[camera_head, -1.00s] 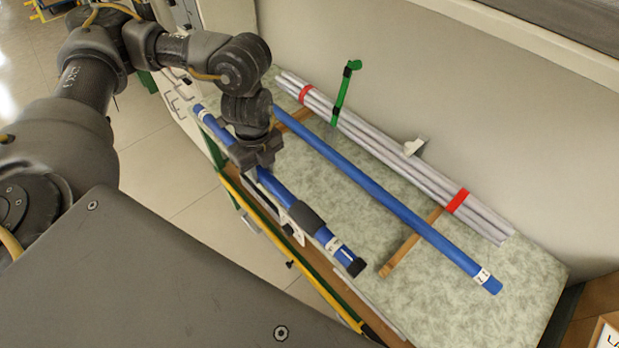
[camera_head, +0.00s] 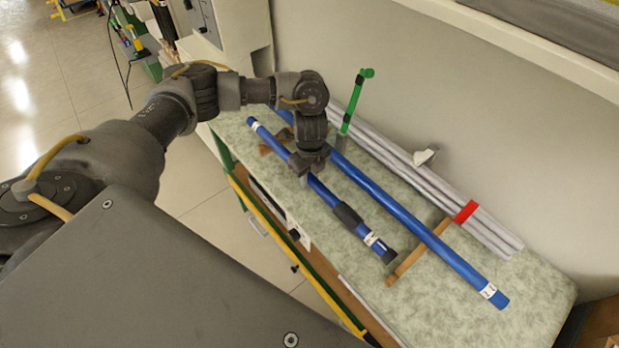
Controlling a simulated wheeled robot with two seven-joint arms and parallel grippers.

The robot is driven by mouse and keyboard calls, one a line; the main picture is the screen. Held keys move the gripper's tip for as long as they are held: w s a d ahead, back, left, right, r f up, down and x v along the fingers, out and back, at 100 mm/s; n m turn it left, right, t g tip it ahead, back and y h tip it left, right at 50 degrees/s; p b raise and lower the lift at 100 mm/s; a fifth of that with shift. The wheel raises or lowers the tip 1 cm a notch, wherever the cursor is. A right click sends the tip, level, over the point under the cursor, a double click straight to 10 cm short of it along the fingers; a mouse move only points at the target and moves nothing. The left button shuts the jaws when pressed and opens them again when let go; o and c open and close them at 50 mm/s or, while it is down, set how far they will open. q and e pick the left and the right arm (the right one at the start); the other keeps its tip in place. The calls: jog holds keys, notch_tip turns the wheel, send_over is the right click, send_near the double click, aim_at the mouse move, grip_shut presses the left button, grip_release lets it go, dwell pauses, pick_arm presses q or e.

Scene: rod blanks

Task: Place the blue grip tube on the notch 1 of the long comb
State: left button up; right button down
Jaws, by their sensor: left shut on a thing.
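The blue grip tube (camera_head: 325,194) has a dark grip sleeve (camera_head: 347,215), a white label and a black end cap. My left gripper (camera_head: 308,168) is shut on its middle part, between the sleeve and the far end. The tube lies slantwise over the table, roughly parallel to a longer blue tube (camera_head: 400,220) on its right and apart from it. I cannot tell how high it is above the table. I cannot pick out the long comb or its notch 1 with certainty. My right gripper is not in view.
A green hooked post (camera_head: 355,98) stands behind the long blue tube. Grey rods (camera_head: 435,180) with a red band (camera_head: 466,211) lie along the wall. A wooden bar (camera_head: 418,253) crosses under the long blue tube. The mottled tabletop (camera_head: 500,325) is bare at the near right.

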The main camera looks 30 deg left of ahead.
aim_at(310, 175)
pick_arm(q)
jog(key=shift+f, duration=0.8)
jog(key=shift+f+b, duration=0.35)
jog(key=shift+f, duration=0.25)
jog(key=o, duration=1)
notch_tip(310, 175, up, 13)
jog(key=shift+w+r+p, duration=0.1)
jog(key=shift+r+p, duration=0.05)
jog(key=shift+p, duration=0.2)
